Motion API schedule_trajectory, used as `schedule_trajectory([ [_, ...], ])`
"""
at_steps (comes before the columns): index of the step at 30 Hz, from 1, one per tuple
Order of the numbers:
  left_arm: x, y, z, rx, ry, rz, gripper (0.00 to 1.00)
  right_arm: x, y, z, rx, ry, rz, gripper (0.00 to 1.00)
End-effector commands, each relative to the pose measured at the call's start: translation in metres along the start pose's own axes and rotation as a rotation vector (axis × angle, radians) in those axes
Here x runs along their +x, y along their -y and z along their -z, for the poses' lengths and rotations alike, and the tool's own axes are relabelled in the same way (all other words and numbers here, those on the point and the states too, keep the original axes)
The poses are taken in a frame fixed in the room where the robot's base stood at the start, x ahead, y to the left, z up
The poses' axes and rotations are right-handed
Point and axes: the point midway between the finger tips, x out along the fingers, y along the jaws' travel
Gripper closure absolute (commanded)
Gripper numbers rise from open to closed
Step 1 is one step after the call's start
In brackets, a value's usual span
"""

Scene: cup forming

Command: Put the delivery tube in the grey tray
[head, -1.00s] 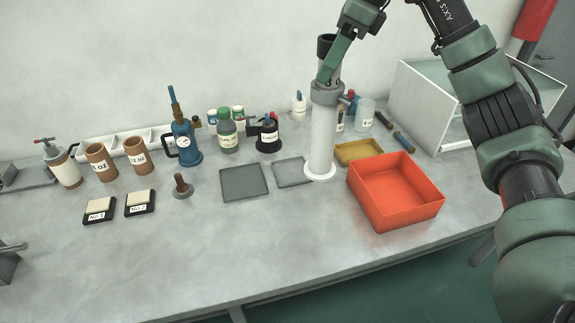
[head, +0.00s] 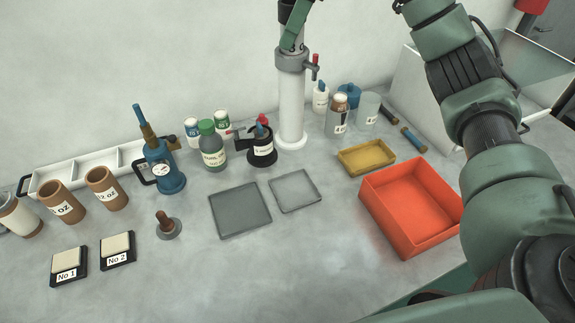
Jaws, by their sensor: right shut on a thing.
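A white upright column (head: 291,105) with a grey collar and a red-handled tap stands at the back of the bench. My right gripper (head: 289,40) comes down at the top edge, at the grey upper part of this column. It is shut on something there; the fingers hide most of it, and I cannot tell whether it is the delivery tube. A dark grey tray (head: 240,208) lies flat and empty in the middle of the bench. A smaller, lighter grey tray (head: 294,191) lies empty to its right. My left gripper is out of view.
An orange bin (head: 411,205) and a yellow tray (head: 366,157) are at the right. A green-capped bottle (head: 211,152), black pot (head: 262,150) and blue gauge device (head: 162,170) stand behind the grey trays. A brown-knobbed tool (head: 167,226) stands left.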

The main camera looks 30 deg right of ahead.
Motion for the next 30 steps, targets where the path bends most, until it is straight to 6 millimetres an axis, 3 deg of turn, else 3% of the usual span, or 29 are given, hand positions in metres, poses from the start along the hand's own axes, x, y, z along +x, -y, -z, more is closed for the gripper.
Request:
schedule_trajectory([
  [8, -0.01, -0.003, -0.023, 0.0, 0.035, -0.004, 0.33, 0.05, -0.001, 0.022, 0.002, -0.003, -0.004, 1.0],
  [18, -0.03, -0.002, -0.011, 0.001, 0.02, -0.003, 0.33, 0.122, -0.001, 0.051, 0.001, -0.001, -0.003, 1.0],
  [30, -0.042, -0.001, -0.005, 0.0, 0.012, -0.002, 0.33, 0.161, -0.001, 0.067, 0.002, 0.0, -0.002, 1.0],
])
